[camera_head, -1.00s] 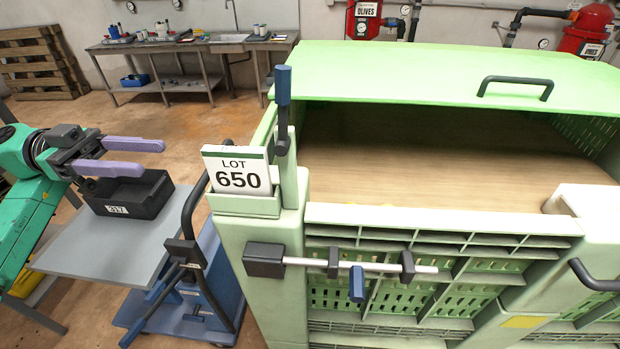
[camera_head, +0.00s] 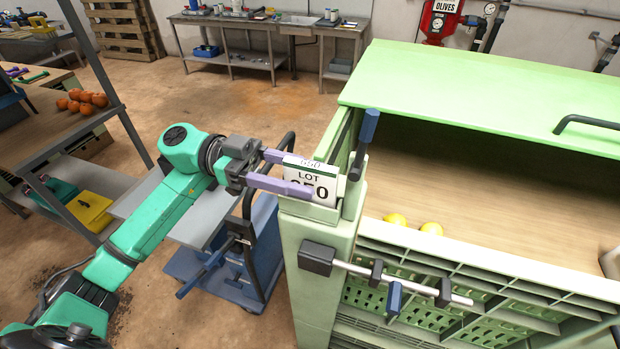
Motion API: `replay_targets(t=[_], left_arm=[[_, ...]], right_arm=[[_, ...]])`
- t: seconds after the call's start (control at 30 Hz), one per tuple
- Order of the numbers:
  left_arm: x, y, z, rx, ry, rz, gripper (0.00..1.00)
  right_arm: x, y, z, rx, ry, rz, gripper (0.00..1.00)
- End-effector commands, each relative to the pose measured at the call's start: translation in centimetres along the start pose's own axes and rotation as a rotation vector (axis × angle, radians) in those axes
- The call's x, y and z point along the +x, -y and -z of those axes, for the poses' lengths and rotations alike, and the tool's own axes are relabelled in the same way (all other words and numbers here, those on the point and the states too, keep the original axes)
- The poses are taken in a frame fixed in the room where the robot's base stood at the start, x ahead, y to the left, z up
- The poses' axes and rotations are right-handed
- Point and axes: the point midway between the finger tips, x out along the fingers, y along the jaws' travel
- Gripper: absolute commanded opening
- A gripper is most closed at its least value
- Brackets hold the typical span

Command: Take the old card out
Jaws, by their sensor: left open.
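The card (camera_head: 325,180), white with a green top edge and reading LOT 650, stands in the holder (camera_head: 310,209) on the corner post of the green crate. My left gripper (camera_head: 294,172) is open at the card's left part, with one purple finger in front of its face and the other by its top left edge. The front finger covers part of the number. I cannot tell whether the fingers touch the card. My right gripper is not in view.
A blue upright lever (camera_head: 363,140) stands close right of the card. The green crate (camera_head: 382,237) holds yellow fruit (camera_head: 396,220). A blue trolley (camera_head: 228,262) is below my left gripper. A shelf with oranges (camera_head: 82,102) stands at the left.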

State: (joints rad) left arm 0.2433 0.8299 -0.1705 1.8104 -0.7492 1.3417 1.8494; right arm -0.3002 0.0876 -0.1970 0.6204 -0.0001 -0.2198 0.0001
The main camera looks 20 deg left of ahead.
Motion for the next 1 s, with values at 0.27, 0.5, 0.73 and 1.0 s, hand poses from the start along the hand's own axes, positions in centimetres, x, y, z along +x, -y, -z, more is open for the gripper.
replay_targets(t=[0.27, 0.5, 0.73, 1.0], left_arm=[[-0.1, 0.0, -0.1, 0.000, 0.000, 0.000, 0.00], [-0.1, 0.0, 0.0, 0.000, 0.000, 0.000, 0.00], [-0.1, 0.0, 1.5, 0.005, 0.002, 0.000, 0.00], [-0.1, 0.0, 6.0, 0.006, 0.002, 0.001, 0.00]], right_arm=[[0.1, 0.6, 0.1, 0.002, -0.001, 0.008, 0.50], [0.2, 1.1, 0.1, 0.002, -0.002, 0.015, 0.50], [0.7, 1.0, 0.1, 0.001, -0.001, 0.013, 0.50], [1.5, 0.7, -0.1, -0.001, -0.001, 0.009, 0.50]])
